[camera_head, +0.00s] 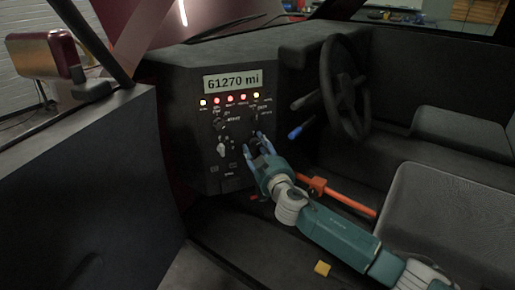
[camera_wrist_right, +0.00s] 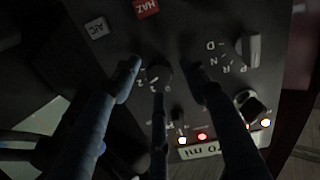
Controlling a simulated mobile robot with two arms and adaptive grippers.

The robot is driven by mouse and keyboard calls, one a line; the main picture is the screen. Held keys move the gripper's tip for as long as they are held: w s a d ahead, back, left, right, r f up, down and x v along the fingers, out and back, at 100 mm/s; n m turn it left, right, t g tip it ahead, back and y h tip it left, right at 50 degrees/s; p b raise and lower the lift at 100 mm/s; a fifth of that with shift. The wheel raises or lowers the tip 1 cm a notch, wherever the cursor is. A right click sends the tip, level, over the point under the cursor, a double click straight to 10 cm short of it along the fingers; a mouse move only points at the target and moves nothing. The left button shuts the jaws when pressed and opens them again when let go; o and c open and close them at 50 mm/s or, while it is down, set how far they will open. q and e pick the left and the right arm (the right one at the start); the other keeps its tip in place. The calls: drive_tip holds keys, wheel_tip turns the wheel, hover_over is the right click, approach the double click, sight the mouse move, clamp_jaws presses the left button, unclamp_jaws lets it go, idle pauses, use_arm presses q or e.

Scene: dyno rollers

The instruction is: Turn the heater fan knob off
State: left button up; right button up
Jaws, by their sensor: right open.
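The dark, round heater fan knob (camera_wrist_right: 158,75), with small numerals beside it, is on the black dashboard panel in the right wrist view. My right gripper (camera_wrist_right: 166,80) is open, with its dark fingers spread around the knob's sides and one finger below it in the picture. I cannot tell whether they touch it. In the head view, my right gripper (camera_head: 260,145) is at the right part of the panel (camera_head: 190,115), and its fingers largely hide the knob. The knob's exact setting is too dark to read. My left gripper is in neither view.
A gear selector (camera_wrist_right: 252,48), another knob (camera_wrist_right: 250,105), a red HAZ button (camera_wrist_right: 146,8) and an A/C button (camera_wrist_right: 97,28) surround the knob. The steering wheel (camera_head: 326,85) and an orange lever (camera_head: 345,198) are to the right. A lit display (camera_head: 240,79) is above.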

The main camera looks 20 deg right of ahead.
drive_tip(key=shift+c, duration=0.2)
clamp_jaws()
drive_tip(key=shift+r, duration=0.1)
idle(0.5)
